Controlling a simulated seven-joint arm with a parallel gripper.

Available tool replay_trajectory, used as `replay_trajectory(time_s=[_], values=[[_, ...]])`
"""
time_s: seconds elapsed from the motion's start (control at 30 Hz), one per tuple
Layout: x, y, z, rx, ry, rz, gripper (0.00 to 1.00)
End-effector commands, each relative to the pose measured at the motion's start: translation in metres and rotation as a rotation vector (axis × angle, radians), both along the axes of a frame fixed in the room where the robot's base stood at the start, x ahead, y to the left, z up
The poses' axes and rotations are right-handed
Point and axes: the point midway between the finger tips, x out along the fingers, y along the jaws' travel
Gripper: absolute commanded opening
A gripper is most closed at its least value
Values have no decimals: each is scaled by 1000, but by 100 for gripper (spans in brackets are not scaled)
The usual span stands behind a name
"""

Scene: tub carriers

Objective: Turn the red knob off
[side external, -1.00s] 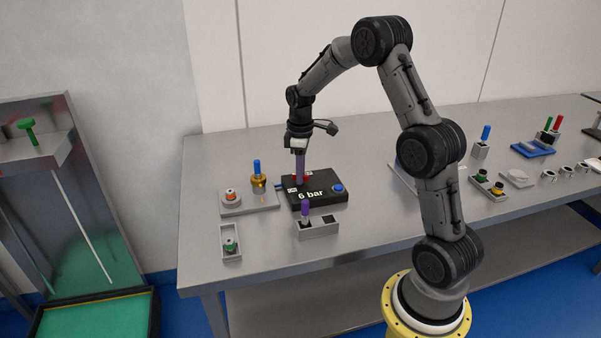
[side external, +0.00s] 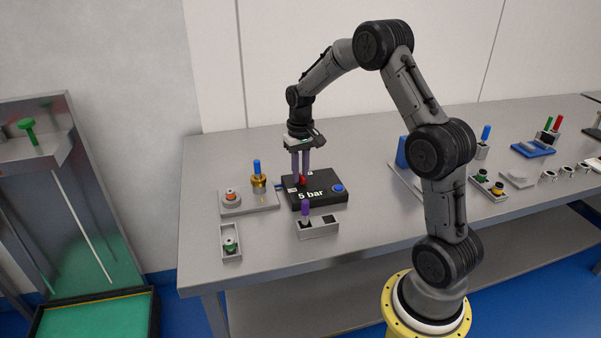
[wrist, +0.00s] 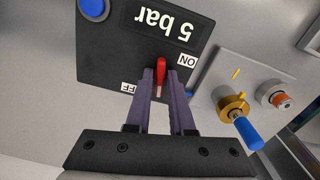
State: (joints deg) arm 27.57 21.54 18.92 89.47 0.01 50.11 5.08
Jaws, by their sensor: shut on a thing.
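The red knob (wrist: 161,70) sits on a black box (side external: 333,200) whose display reads "5 bar". In the side external view the red knob (side external: 302,180) shows between the fingers. My gripper (wrist: 161,78) points down at the box with its two purple fingers shut on the knob, one on each side. In the wrist view the knob's handle lies between the ON label (wrist: 187,60) and the OFF label (wrist: 128,88), with its white-marked end partly between the fingers. The OFF label is partly hidden by a finger.
A blue button (wrist: 93,8) is on the same box. Beside the box stands a plate with a brass fitting with a blue handle (side external: 257,168) and an orange-topped part (side external: 231,195). A grey block (side external: 318,228) with a purple peg is in front. More fixtures stand at the right.

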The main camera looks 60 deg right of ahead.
Motion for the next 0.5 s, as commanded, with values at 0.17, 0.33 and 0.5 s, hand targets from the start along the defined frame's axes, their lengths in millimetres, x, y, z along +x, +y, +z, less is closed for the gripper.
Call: replay_trajectory(time_s=[0.17, 0.33, 0.5], values=[[1, 0, 2, -1, -4, -111, 0], [1, -1, 2, -2, -5, -181, 0], [1, -1, 2, -2, -5, -218, 0]])
